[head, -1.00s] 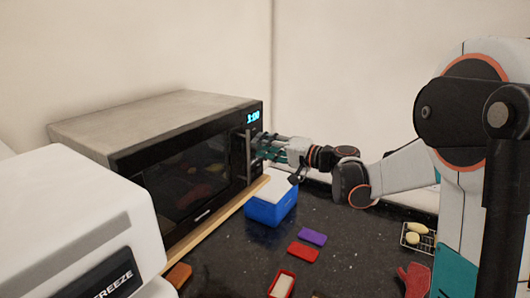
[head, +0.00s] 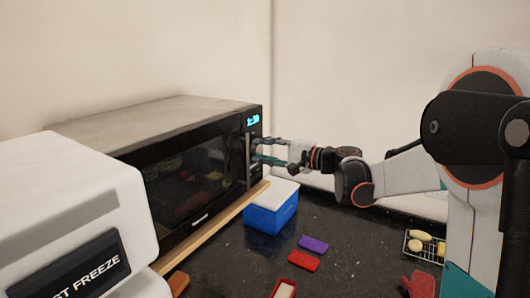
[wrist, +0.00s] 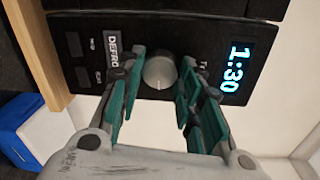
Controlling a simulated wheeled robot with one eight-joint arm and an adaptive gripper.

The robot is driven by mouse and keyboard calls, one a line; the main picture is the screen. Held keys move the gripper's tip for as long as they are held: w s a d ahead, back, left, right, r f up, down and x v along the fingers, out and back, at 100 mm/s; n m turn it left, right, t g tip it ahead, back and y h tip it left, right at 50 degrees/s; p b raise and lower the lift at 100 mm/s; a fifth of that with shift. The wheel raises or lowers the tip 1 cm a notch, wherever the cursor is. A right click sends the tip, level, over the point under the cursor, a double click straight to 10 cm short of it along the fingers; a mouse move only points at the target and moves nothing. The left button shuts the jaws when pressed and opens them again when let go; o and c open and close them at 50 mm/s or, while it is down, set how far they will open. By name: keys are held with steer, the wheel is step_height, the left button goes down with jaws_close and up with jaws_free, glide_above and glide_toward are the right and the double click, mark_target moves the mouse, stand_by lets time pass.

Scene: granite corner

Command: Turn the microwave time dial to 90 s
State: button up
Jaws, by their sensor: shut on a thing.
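The black microwave (head: 190,180) stands against the wall in the head view. Its lit display (wrist: 236,66) reads 1:30 in the wrist view; in the head view the display (head: 253,120) is too small to read well. The round silver time dial (wrist: 158,72) sits beside the display, near the word DEFROST. My gripper (wrist: 157,85) has its green fingers on either side of the dial and is shut on it. In the head view my gripper (head: 258,152) reaches the control panel from the right, and the dial is hidden.
A blue box with a white lid (head: 270,212) stands just below my gripper. A wooden strip (head: 215,222) runs along the microwave's front. A purple block (head: 313,243) and a red block (head: 303,261) lie on the dark counter. A white appliance (head: 75,205) fills the left foreground.

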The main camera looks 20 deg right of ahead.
stand_by(0.3)
steer(key=o, duration=1.1)
steer(key=shift+c, duration=0.2)
steer(key=shift+d, duration=0.1)
steer(key=v, duration=1.2)
steer(key=shift+w, duration=0.1)
